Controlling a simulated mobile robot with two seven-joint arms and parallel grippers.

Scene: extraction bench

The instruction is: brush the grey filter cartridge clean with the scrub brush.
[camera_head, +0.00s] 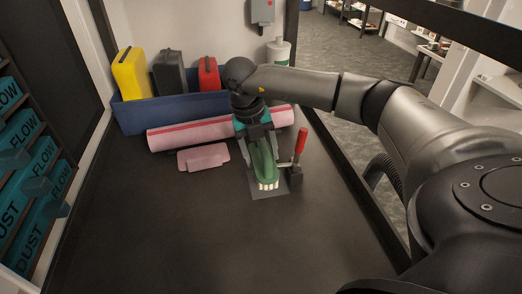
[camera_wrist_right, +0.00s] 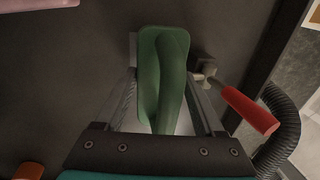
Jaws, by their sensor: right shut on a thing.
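My right gripper (camera_head: 262,150) reaches down over the bench and is shut on the green scrub brush (camera_head: 264,168). The brush's pale bristles show at its near end, over a grey plate (camera_head: 256,190) on the bench top. In the right wrist view the green brush (camera_wrist_right: 163,75) lies between the fingers of my right gripper (camera_wrist_right: 165,100). I cannot make out the grey filter cartridge apart from the plate; the brush and gripper may hide it. I cannot tell whether the bristles touch anything. My left gripper is in neither view.
A clamp with a red handle (camera_head: 301,142) stands just right of the brush. A pink roll (camera_head: 190,132) and a flat pink piece (camera_head: 203,157) lie to the left. A blue bin (camera_head: 150,116) with yellow, black and red cases is behind. The front of the bench is clear.

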